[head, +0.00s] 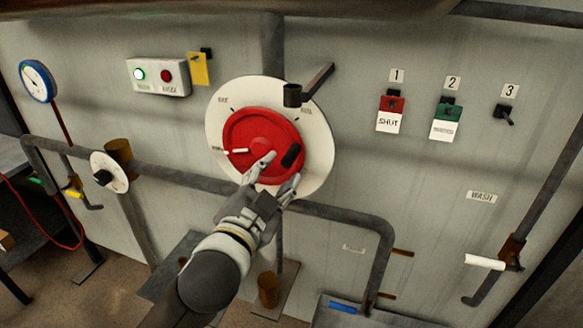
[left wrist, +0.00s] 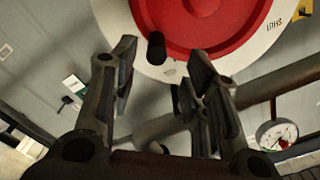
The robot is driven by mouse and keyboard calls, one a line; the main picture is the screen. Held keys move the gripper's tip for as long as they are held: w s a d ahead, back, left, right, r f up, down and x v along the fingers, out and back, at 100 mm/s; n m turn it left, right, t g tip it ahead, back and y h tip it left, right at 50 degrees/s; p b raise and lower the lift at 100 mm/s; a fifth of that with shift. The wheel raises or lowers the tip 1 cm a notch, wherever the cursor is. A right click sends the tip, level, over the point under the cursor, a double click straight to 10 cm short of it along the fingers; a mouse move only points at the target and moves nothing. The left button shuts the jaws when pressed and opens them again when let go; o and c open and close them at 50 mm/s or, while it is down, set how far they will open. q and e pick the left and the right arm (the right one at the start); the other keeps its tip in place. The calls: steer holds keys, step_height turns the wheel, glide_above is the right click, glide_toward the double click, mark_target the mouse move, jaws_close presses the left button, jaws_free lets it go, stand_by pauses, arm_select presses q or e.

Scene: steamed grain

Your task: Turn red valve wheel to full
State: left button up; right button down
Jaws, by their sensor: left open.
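The red valve wheel (head: 245,128) sits on a round white dial plate (head: 222,101) on the grey wall panel. A white pointer on the wheel (head: 236,151) points left, toward a small label that seems to read SHUT. A dark handle knob (head: 291,155) stands out from the wheel's lower right. My left gripper (head: 281,171) is open in front of the wheel's lower right, just below the knob. In the left wrist view the knob (left wrist: 156,46) shows beyond and between the open fingertips (left wrist: 163,60), apart from them. The red wheel (left wrist: 205,25) fills the top there.
A dark bracket arm (head: 315,84) juts out at the dial's upper right. Grey pipes (head: 345,215) run below the wheel. A two-lamp box (head: 158,76) has its green lamp lit. Tagged switches (head: 391,104) are to the right, and a blue-rimmed gauge (head: 37,80) is far left.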

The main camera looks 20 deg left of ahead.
mark_target(292, 155)
arm_select(q)
steer(key=b, duration=0.3)
steer(key=shift+w+d+f, duration=0.15)
steer(key=shift+f, duration=0.1)
steer(key=w+p, duration=0.1)
steer(key=w, duration=0.3)
steer(key=w+p, duration=0.1)
steer(key=w, duration=0.2)
steer(key=shift+w+d+r+p, duration=0.1)
steer(key=shift+d+r+p, duration=0.05)
steer(key=shift+r+p, duration=0.2)
steer(key=shift+w+f, duration=0.15)
steer(key=shift+w, duration=0.3)
arm_select(e)
steer(key=shift+w+d+f, duration=0.1)
steer(key=shift+d+f, duration=0.05)
steer(key=shift+f, duration=0.35)
arm_select(q)
jaws_close()
